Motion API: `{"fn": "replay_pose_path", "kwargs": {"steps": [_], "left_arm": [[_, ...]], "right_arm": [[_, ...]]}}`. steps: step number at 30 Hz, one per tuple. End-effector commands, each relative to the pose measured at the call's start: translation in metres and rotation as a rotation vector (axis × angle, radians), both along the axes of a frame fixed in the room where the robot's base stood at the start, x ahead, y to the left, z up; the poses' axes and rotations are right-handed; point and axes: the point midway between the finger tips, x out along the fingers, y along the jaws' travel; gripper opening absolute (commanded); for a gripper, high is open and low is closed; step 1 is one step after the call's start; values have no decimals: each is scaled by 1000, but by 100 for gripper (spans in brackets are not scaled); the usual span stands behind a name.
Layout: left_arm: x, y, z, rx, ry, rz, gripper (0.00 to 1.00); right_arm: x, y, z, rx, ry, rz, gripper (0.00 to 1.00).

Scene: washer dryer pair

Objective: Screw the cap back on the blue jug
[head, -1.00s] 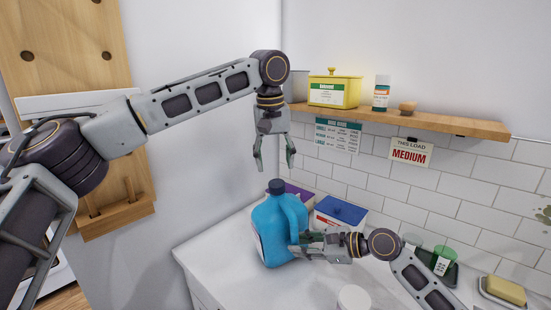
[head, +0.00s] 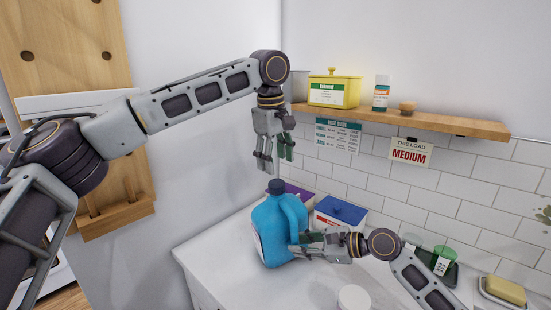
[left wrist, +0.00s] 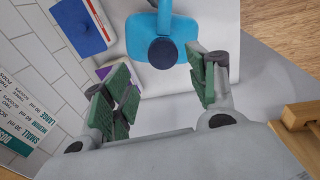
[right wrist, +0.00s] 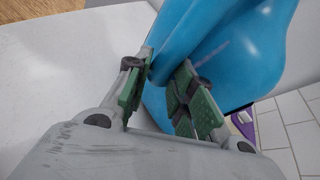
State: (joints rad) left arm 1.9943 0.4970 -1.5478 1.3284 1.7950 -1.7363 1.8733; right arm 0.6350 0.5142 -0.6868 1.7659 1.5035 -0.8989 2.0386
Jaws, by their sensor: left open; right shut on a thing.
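The blue jug (head: 277,230) stands upright on the white counter, with its dark cap (head: 277,186) seated on the neck. My left gripper (head: 271,166) is open and empty, just above the cap and pointing down. In the left wrist view the dark cap (left wrist: 163,52) lies beyond the fingers (left wrist: 160,88), not between them. My right gripper (head: 298,247) is shut on the jug's handle, low on its right side. The right wrist view shows the fingers (right wrist: 158,85) around the lower part of the blue handle. I cannot tell how far the cap is threaded.
A box with a blue lid (head: 341,211) and a purple box (head: 298,192) stand behind the jug. A white round lid (head: 354,297) is at the counter's front. A wooden shelf (head: 440,122) with containers hangs on the right wall. Green-marked cups (head: 443,260) and a soap dish (head: 503,291) stand right.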

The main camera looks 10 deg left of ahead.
Motion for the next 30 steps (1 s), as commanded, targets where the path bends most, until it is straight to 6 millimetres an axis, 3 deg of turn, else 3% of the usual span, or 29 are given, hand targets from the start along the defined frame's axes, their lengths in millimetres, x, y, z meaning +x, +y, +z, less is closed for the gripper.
{"fn": "replay_pose_path", "kwargs": {"steps": [19, 30], "left_arm": [[0, 0, -3, -4, 2, 26, 58], [5, -1, -34, -3, 3, 26, 58]], "right_arm": [[0, 0, -1, -1, 1, 0, 0], [0, 0, -1, -1, 1, 0, 0]]}}
